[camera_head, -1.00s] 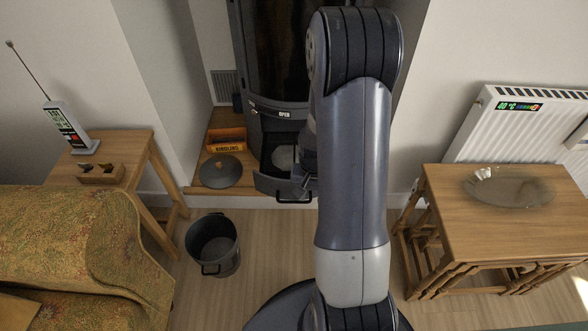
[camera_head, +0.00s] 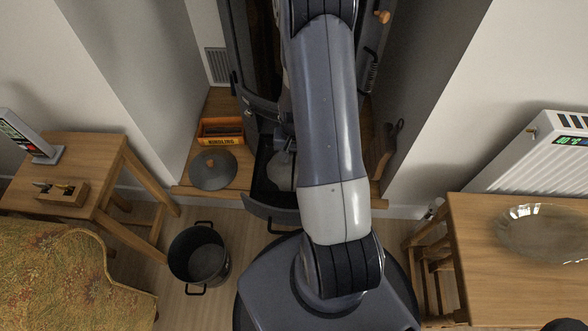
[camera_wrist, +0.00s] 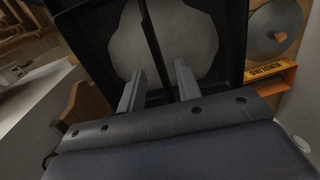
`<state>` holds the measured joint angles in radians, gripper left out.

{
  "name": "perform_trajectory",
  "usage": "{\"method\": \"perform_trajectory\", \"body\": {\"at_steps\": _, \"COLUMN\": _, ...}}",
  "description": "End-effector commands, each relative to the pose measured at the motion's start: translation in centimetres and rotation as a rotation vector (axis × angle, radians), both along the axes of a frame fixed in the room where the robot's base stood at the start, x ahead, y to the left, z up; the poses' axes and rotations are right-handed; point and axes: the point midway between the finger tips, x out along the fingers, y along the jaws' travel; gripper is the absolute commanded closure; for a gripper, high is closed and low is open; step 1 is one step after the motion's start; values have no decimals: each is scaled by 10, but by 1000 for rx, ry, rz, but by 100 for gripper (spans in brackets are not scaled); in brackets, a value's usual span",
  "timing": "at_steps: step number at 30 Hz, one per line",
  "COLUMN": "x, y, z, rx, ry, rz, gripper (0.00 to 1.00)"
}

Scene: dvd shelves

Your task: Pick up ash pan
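The ash pan is a black tray (camera_wrist: 95,45) with a pale grey heap of ash in it, filling the top of the wrist view. A thin dark bar (camera_wrist: 156,45) runs across it. In the head view the pan (camera_head: 262,178) sits in the pulled-out drawer at the stove's foot, partly behind my arm. My gripper (camera_wrist: 160,88) is open, its two fingers apart over the pan, one on either side of the bar. I see nothing between the fingers but the bar, and cannot tell its depth.
A round grey lid (camera_head: 213,169) and an orange kindling box (camera_head: 221,131) stand left of the drawer. A dark bucket (camera_head: 199,256) stands on the floor in front. A wooden side table (camera_head: 90,160) is left, and a table with a glass dish (camera_head: 545,233) is right.

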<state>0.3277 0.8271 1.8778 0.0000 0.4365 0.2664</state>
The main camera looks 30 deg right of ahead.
Motion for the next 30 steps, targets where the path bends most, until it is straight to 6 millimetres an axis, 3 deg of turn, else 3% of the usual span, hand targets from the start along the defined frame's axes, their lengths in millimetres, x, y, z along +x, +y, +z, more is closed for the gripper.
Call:
{"method": "perform_trajectory", "body": {"at_steps": 1, "x": 1, "y": 0, "z": -13, "rx": 1, "ry": 3, "rz": 1, "gripper": 67}}
{"method": "perform_trajectory", "body": {"at_steps": 6, "x": 4, "y": 0, "z": -34, "rx": 0, "ry": 1, "rz": 0, "gripper": 67}}
{"method": "perform_trajectory", "body": {"at_steps": 16, "x": 4, "y": 0, "z": -39, "rx": -2, "ry": -1, "rz": 0, "gripper": 68}}
{"method": "perform_trajectory", "body": {"at_steps": 27, "x": 4, "y": 0, "z": -38, "rx": -2, "ry": -1, "rz": 0, "gripper": 98}}
{"method": "perform_trajectory", "body": {"at_steps": 30, "x": 4, "y": 0, "z": -38, "rx": -2, "ry": -1, "rz": 0, "gripper": 100}}
